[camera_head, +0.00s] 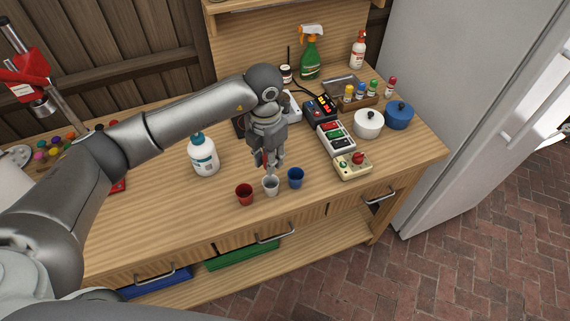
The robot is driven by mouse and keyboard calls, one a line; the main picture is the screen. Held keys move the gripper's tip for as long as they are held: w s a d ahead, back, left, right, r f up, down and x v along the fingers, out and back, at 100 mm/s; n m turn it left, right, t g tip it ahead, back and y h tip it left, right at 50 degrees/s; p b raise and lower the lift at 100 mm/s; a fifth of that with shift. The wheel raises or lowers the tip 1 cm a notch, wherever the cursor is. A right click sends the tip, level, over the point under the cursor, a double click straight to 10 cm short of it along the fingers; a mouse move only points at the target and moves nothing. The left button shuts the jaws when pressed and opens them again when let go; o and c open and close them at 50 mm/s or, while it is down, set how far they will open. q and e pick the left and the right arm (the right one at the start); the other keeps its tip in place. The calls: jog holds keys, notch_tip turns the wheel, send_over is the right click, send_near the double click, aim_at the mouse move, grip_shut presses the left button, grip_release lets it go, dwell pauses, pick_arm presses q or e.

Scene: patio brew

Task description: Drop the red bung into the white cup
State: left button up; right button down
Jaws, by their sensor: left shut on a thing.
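The white cup (271,187) stands upright near the front edge of the wooden workbench, between a red cup (244,194) and a blue cup (296,178). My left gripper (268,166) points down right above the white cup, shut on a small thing. A bit of red shows between its fingers, which fits the red bung (265,165), mostly hidden by the fingers. Whether its lower end is inside the cup's rim is too small to tell. My right gripper is not in view.
A white bottle (203,156) stands left of the cups. A cream box with a red button (353,165), a switch box (335,138), a white pot (368,123) and a blue pot (399,115) stand to the right. The bench's front edge runs close to the cups.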

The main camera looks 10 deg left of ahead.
pick_arm(q)
jog(key=shift+w+f, duration=0.2)
jog(key=shift+f, duration=0.15)
jog(key=shift+w+f, duration=0.15)
jog(key=shift+f, duration=0.1)
jog(key=shift+a+f+b, duration=0.1)
jog(key=shift+f+b, duration=0.2)
jog(key=shift+b, duration=0.05)
jog(key=shift+f+b, duration=0.35)
jog(key=shift+f, duration=0.25)
jog(key=shift+f+b, duration=0.3)
jog(key=shift+f, duration=0.3)
jog(key=shift+f+b, duration=0.45)
jog(key=shift+f, duration=0.65)
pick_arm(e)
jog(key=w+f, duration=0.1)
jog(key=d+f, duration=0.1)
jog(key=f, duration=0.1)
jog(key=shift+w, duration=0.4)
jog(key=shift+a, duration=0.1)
